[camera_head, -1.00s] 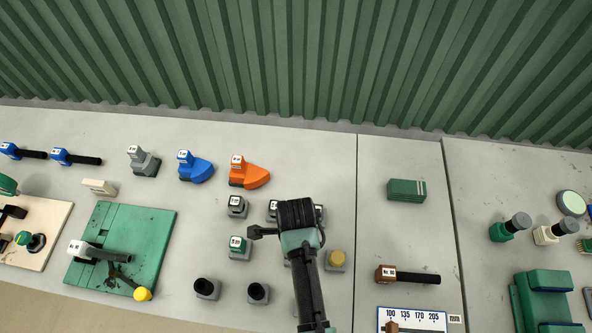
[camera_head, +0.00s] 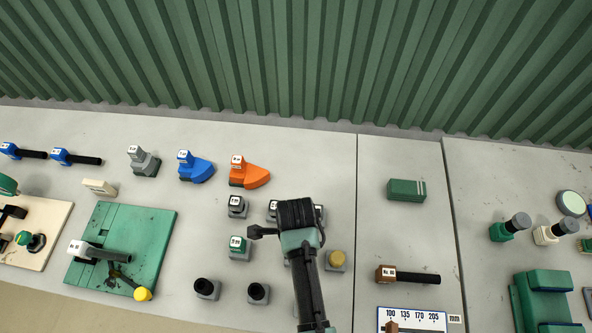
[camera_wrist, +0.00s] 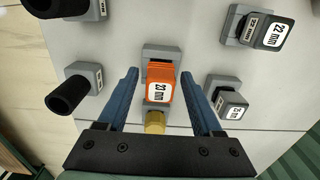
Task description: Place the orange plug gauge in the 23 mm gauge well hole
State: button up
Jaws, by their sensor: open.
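In the wrist view the orange plug gauge (camera_wrist: 160,84), with a white label reading 23 mm, stands between the fingers of my gripper (camera_wrist: 160,90). The gripper is open, with a gap on each side of the gauge. A grey block (camera_wrist: 162,53) shows beyond and beneath the gauge; how the gauge sits in it is hidden. A brass-coloured piece (camera_wrist: 155,122) shows just nearer than the gauge; I cannot tell whether it belongs to it. In the head view my arm hides the gauge and the fingertips. I cannot identify the 23 mm well hole.
Black cylinders on grey blocks (camera_wrist: 70,95) stand on the left. In the head view, a larger orange block (camera_head: 250,175) and blue one (camera_head: 195,168) stand behind.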

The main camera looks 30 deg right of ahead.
notch_tip(320, 180, up, 12)
jog(key=shift+b, duration=0.4)
jog(key=shift+w, duration=0.1)
